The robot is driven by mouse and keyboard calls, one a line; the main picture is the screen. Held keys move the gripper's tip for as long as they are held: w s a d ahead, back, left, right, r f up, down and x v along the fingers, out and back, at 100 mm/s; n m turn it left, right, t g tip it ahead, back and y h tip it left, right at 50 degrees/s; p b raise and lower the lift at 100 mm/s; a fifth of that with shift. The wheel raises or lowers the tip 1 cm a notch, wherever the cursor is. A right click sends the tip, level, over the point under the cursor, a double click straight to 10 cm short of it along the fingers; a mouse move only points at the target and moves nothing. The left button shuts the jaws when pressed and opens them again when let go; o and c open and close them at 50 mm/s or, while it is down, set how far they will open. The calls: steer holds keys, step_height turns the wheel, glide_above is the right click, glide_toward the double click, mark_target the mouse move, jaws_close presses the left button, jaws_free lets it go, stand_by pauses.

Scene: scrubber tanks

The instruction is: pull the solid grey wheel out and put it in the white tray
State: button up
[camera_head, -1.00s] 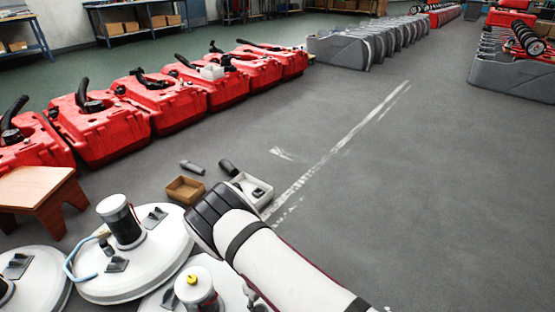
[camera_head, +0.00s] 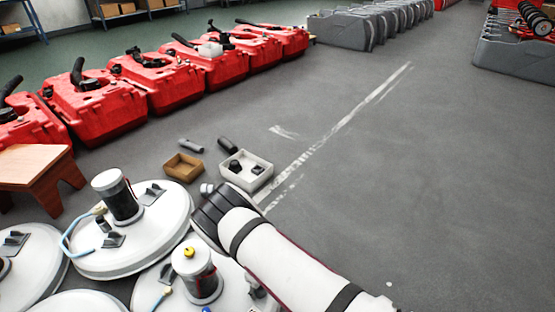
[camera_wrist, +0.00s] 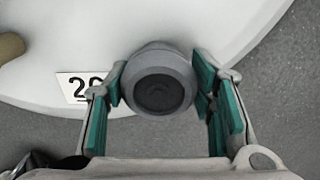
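The solid grey wheel (camera_wrist: 158,82) is between the two teal-padded fingers of my gripper (camera_wrist: 160,90) in the wrist view, with its round dark-centred face towards the camera. The fingers lie close on both sides of it; whether they press on it is unclear. Behind it is the edge of a white round tank (camera_wrist: 210,25) with a number plate. In the head view my gripper (camera_head: 207,195) is over the tanks, its fingers largely hidden by my wrist. The white tray (camera_head: 263,178) stands on the floor just beyond, holding dark parts.
A brown tray (camera_head: 184,167) is left of the white tray. Dark cylinders (camera_head: 228,145) (camera_head: 190,145) lie behind. A tank (camera_head: 125,250) with an upright canister (camera_head: 117,197) and blue hose is at left, near a wooden stool (camera_head: 35,165).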

steer(key=shift+f, duration=0.1)
steer(key=c, duration=0.8)
steer(key=shift+c, duration=0.2)
steer(key=shift+r+p, duration=0.95)
steer(key=shift+r, duration=0.2)
stand_by(0.3)
steer(key=shift+r+p, duration=1.8)
steer(key=shift+r, duration=0.6)
steer(key=shift+s+f, duration=0.1)
